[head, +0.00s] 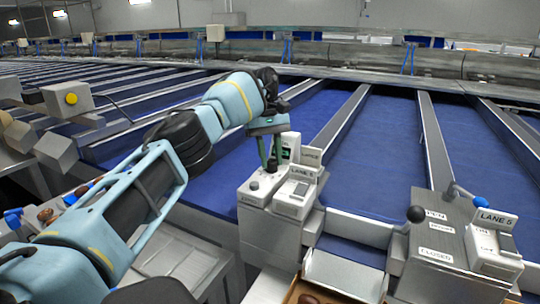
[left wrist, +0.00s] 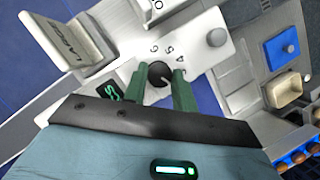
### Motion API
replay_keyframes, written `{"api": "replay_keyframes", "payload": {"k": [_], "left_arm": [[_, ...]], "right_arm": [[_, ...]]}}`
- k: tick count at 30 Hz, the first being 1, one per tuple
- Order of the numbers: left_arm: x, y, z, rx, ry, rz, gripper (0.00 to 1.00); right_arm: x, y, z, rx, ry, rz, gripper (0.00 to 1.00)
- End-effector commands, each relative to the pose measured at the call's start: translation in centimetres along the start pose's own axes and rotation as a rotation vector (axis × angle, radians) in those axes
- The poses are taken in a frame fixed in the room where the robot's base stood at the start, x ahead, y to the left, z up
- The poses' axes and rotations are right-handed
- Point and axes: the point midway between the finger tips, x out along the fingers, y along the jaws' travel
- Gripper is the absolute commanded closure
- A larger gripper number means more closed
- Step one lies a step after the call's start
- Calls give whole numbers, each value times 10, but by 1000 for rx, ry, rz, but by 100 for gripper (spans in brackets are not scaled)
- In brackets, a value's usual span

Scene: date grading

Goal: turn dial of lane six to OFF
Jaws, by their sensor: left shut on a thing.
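The lane six control box (head: 258,192) is light grey, with a LANE 6 sign (head: 302,173). My left gripper (head: 270,162) reaches down onto its top from the left. In the left wrist view, the left gripper's green fingers (left wrist: 160,78) are shut on a round black dial (left wrist: 158,72), one on each side. The numbers 6, 5 and 4 show on the white plate (left wrist: 195,42) beyond the dial. A pale line shows on the dial, but I cannot tell its exact setting. No OFF mark is readable near it. My right gripper is not in view.
Blue lanes with grey dividers (head: 340,130) run behind. A grey knob (left wrist: 216,37) sits close to the dial.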

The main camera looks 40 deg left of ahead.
Motion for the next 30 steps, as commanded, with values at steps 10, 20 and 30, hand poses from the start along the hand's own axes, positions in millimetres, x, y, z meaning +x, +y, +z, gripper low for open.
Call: {"api": "replay_keyframes", "payload": {"k": [10, 20, 30], "left_arm": [[0, 0, 0, 38, 0, -16, 96], [1, 0, 0, 39, 0, -16, 68], [0, 0, 0, 37, 0, -16, 51]], "right_arm": [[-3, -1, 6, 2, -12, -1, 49], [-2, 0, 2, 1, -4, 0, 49], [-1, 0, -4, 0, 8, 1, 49]]}}
